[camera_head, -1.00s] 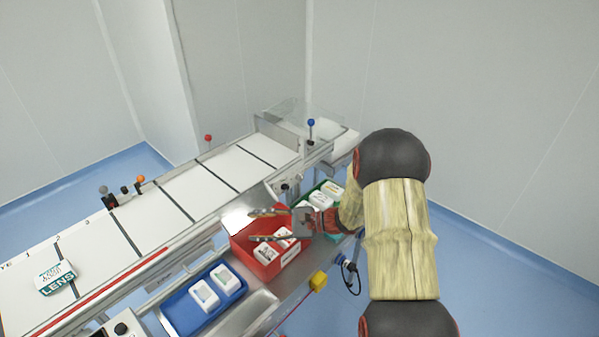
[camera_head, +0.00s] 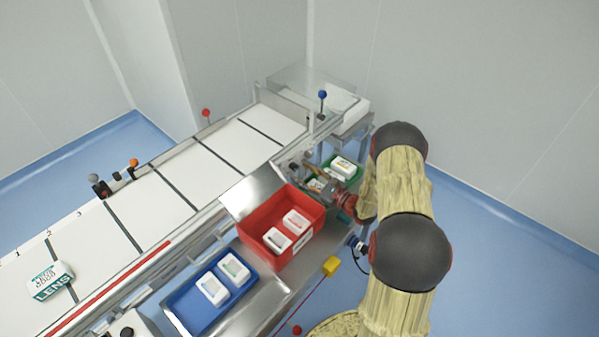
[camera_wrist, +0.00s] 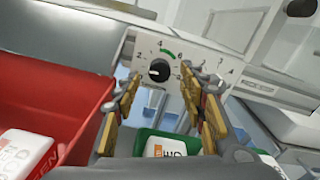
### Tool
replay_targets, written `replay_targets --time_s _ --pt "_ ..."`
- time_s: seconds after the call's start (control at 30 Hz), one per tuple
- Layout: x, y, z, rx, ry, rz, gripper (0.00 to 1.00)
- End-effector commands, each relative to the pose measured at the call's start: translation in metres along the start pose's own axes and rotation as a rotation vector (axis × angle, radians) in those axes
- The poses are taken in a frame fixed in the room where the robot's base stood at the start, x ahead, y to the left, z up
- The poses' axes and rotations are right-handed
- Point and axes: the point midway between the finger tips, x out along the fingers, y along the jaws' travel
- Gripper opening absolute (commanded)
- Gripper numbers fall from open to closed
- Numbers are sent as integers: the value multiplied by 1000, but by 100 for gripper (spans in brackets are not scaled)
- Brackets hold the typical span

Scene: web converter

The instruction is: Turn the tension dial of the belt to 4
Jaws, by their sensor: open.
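The dial (camera_wrist: 159,71) is a black round knob on a pale panel (camera_wrist: 148,46) in the wrist view. Numbers and a green arc ring it, the arc lying near 4 and 6. A pale mark on the knob seems to point left, but its exact reading is too small to tell. My gripper (camera_wrist: 162,90) is open and empty, with one finger on each side of the dial in the picture. I cannot tell how far the fingertips are from the knob. In the head view my gripper (camera_head: 312,178) is beside the belt's near side, and the dial is hardly distinguishable there.
A red bin (camera_head: 305,240) with white packs stands close to my gripper; it fills the wrist view's left. A green bin (camera_head: 352,181) lies below and beyond, a blue tray (camera_head: 180,322) nearer. A second scale (camera_wrist: 226,71) shows right of my right finger. The belt (camera_head: 170,205) runs alongside.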

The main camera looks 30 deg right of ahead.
Motion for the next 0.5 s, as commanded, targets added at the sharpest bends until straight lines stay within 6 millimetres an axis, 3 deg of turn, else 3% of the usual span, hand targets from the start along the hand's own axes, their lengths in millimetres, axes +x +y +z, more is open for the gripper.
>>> replay_targets --time_s 0.2,0.5 --pt "17 0 0 -1 -1 0 42" --pt "18 0 1 -1 0 0 41"
